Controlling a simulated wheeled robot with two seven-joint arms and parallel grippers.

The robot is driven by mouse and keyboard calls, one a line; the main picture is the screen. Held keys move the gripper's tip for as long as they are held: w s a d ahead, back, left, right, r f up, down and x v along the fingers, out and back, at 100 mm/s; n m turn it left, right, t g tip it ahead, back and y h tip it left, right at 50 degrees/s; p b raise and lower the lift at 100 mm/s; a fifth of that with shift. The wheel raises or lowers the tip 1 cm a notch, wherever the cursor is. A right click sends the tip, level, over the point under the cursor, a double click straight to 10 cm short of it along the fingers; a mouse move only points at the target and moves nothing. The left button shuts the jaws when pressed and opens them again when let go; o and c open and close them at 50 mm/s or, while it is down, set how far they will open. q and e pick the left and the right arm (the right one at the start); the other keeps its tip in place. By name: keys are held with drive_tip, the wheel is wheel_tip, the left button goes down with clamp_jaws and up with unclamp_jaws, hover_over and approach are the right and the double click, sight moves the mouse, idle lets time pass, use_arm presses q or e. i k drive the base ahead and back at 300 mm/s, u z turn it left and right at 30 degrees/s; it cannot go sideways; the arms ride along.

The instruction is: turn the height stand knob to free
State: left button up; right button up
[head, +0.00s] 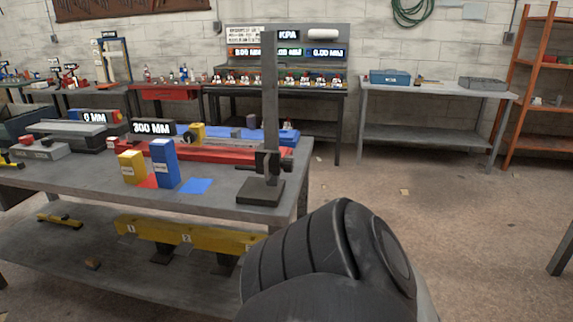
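The height stand (270,100) is a tall grey upright on a dark square base (261,192) near the right end of the bench. A dark carriage (268,162) sits low on the upright, with a small dark knob-like part (287,165) on its right side and a thin arm pointing left. The knob's setting is too small to read. A dark link of one of my arms fills the bottom centre, in front of the bench's right end. Neither of my grippers shows in the head view.
On the bench (215,206), a blue block (164,163) and a yellow block (132,167) stand left of the stand, near a blue flat square (196,186). A long red rail (215,153) lies behind. The floor right of the bench is mostly clear.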

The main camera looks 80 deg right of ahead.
sight(288, 164)
drive_tip(key=z, duration=0.05)
drive_tip(key=k, duration=0.1)
drive_tip(key=z, duration=2.6)
drive_tip(key=k, duration=0.3)
drive_tip(key=z, duration=1.05)
drive_tip(key=i, duration=0.35)
drive_tip(key=u, duration=1.35)
drive_tip(key=i, duration=0.8)
drive_tip(key=u, duration=0.95)
